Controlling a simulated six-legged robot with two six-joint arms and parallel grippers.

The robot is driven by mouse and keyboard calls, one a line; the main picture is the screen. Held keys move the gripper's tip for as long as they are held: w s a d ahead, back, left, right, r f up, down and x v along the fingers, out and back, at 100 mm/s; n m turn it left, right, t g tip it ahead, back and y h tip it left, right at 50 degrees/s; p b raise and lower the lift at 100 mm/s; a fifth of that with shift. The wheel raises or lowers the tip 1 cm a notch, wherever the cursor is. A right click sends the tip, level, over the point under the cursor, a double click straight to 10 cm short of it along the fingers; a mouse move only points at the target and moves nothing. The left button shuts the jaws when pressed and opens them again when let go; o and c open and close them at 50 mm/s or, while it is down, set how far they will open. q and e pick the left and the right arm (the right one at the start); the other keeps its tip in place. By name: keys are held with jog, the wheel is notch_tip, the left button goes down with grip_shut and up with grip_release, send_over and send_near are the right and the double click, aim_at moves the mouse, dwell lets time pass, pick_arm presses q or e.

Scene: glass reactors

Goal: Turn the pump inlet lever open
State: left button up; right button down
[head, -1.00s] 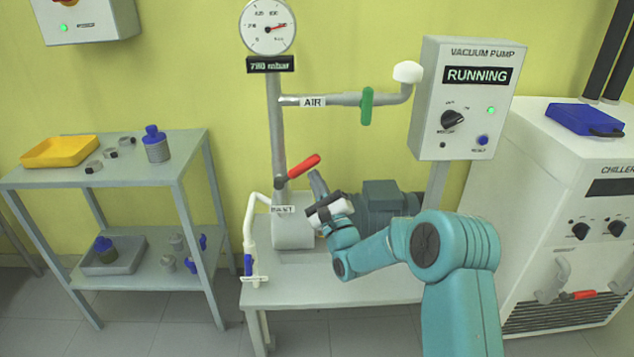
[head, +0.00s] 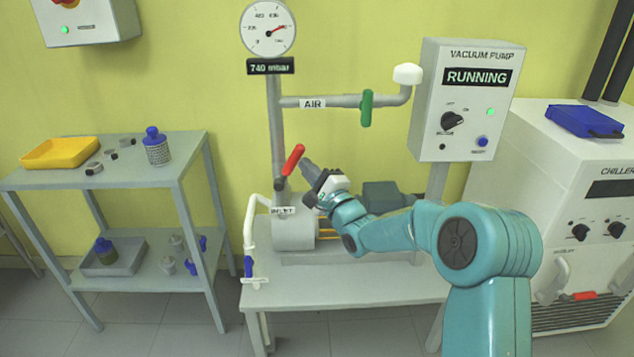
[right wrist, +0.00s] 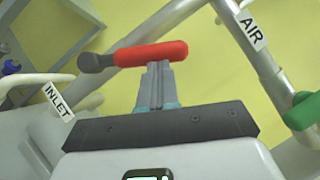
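The pump inlet lever has a red handle (head: 294,159) on a dark hub at the vertical pipe, above the INLET label (head: 283,211). It points up and to the right, steeply tilted. In the right wrist view the red handle (right wrist: 151,54) lies across the tips of my right gripper (right wrist: 158,72). The two fingers are together with nothing seen between them, and their tips look to be at the handle; exact contact cannot be told. In the head view my right gripper (head: 306,167) is just right of the handle. My left gripper is not in view.
A green AIR lever (head: 366,108) hangs on the side pipe above right. The pressure gauge (head: 268,30) display reads 740 mbar. The pump control box (head: 468,100) shows RUNNING. A shelf (head: 190,140) stands at left and a chiller (head: 560,170) at right.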

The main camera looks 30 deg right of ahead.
aim_at(295, 160)
jog(key=r+n, duration=0.1)
jog(key=w+a+r+n+g+y+p, duration=0.1)
jog(key=n, duration=0.1)
jog(key=shift+a+g, duration=0.3)
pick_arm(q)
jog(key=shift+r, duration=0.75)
pick_arm(e)
jog(key=shift+w+a+r, duration=0.15)
jog(key=shift+w+a, duration=0.1)
jog(key=shift+a, duration=0.15)
jog(key=shift+r, duration=0.1)
